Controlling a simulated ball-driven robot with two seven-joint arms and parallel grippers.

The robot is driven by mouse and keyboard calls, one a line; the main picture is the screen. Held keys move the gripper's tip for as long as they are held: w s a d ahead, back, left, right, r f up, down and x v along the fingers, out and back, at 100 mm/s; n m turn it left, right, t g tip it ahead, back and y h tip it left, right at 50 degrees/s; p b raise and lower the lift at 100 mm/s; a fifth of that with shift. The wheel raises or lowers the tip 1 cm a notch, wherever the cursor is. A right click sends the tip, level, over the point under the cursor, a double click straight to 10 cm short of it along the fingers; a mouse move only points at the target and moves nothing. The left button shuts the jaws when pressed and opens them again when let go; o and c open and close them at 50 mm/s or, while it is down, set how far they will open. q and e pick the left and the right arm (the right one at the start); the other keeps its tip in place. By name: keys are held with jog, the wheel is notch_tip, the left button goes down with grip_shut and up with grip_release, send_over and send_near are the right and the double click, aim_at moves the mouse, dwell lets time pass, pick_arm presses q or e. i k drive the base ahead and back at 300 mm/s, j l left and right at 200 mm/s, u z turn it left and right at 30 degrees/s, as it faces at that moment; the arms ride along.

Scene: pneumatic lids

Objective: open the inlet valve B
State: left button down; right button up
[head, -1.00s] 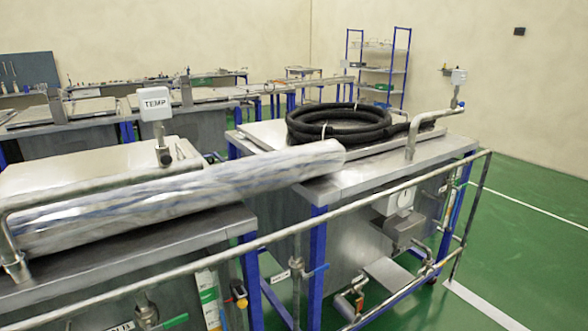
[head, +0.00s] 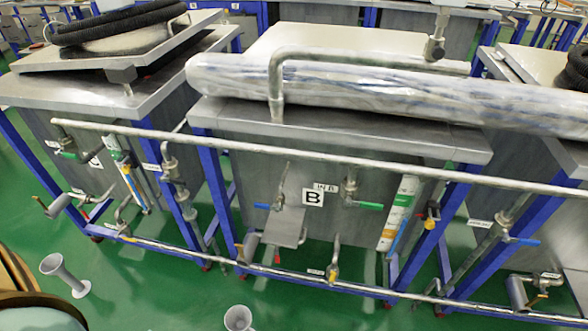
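A steel tank with a white label "B" (head: 312,197) on its front stands in the middle of the head view. A small tag (head: 326,187) sits just above that label; its text is too small to read surely. To the right of the label is a valve with a green lever (head: 368,206), lying roughly level and pointing right. To the left is a blue lever (head: 263,207), also roughly level. I cannot tell from the picture which of them is the inlet valve. Neither of my grippers is in view.
A long rail (head: 330,157) runs across the tank front, and a lower pipe (head: 300,278) runs near the floor. A wrapped roll (head: 400,88) lies over the tank top. A grey funnel-shaped stand (head: 64,275) is on the green floor at lower left.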

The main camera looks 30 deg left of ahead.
aim_at(371, 206)
jog(key=u, duration=0.45)
jog(key=k+j+z, duration=0.1)
jog(key=j, duration=0.3)
jog(key=k+j, duration=0.15)
jog(key=j, duration=0.25)
jog(key=k+j+z, duration=0.15)
jog(key=j, duration=0.25)
jog(key=k+j, duration=0.15)
jog(key=j, duration=0.25)
jog(key=k+j+z, duration=0.15)
jog(key=j, duration=0.2)
